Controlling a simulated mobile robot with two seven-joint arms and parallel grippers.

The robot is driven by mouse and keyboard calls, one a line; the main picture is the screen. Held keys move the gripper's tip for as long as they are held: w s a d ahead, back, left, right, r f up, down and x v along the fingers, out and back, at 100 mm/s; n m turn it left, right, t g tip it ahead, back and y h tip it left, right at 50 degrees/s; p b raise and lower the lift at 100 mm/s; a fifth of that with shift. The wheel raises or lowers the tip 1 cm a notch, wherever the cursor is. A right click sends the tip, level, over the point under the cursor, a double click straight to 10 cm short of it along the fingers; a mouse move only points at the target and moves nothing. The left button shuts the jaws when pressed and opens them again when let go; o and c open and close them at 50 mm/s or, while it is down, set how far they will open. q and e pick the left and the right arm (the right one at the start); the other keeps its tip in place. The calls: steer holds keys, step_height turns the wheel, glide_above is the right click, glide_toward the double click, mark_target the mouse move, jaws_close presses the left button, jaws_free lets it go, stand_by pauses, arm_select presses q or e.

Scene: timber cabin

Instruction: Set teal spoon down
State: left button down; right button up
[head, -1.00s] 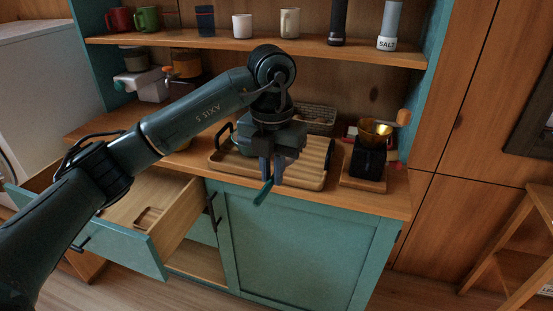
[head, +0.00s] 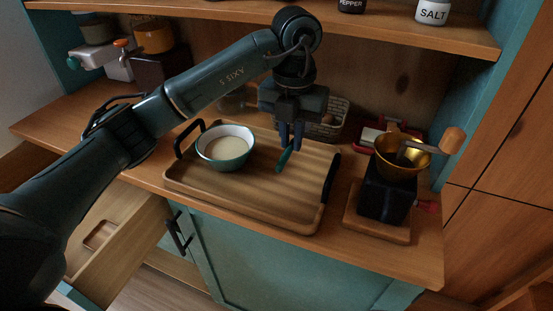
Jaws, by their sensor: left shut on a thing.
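My left gripper (head: 290,140) is shut on the teal spoon (head: 284,160), whose teal end points down and slightly left below the fingers. The rest of the spoon is hidden by the fingers. The spoon is over the right half of a wooden tray (head: 228,200) with dark handles; I cannot tell whether it touches the tray. A teal bowl (head: 225,165) with pale contents stands on the tray, left of the spoon. My right gripper does not show.
A coffee grinder (head: 385,195) with a brass hopper stands on a small wooden board right of the tray. A wire basket (head: 325,118) sits behind the gripper. An open drawer (head: 115,240) juts out at lower left. A shelf (head: 400,28) runs above.

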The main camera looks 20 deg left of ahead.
mark_target(291, 145)
arm_select(q)
steer(key=f, duration=0.3)
steer(key=shift+s+f, duration=0.2)
steer(key=shift+f, duration=0.05)
steer(key=shift+w+f, duration=0.1)
steer(key=shift+f, duration=2.25)
steer(key=shift+f, duration=0.1)
steer(key=c, duration=1.4)
jaws_free()
steer(key=shift+c, duration=0.2)
step_height(291, 145, up, 12)
steer(key=shift+r+p, duration=0.15)
steer(key=shift+p, duration=0.2)
